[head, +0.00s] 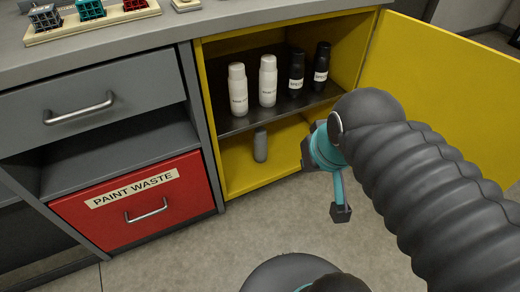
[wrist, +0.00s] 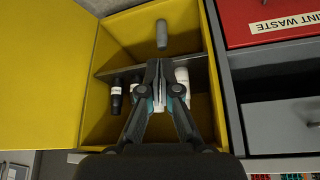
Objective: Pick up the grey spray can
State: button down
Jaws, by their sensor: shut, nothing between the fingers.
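The grey spray can (head: 260,145) stands upright on the yellow floor of the open cabinet, below the dark shelf. It also shows in the wrist view (wrist: 162,35), top centre, where the picture appears upside down. My gripper (wrist: 158,63) is shut and empty, its fingertips pointing toward the can and apart from it. In the head view my gripper end is in front of the cabinet, to the right of the can. The can is not hidden in either view.
The dark shelf (head: 230,124) above the can holds two white bottles (head: 238,90) and two black bottles (head: 321,62). The yellow door (head: 440,90) is open to the right. A red "PAINT WASTE" drawer (head: 135,205) is to the left. The cabinet floor around the can is clear.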

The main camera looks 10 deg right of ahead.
aim_at(260, 148)
jog(key=k, duration=1.25)
jog(key=u, duration=0.65)
jog(key=i, duration=0.4)
jog(key=u, duration=0.6)
jog(key=i, duration=1.3)
jog(key=z, duration=0.85)
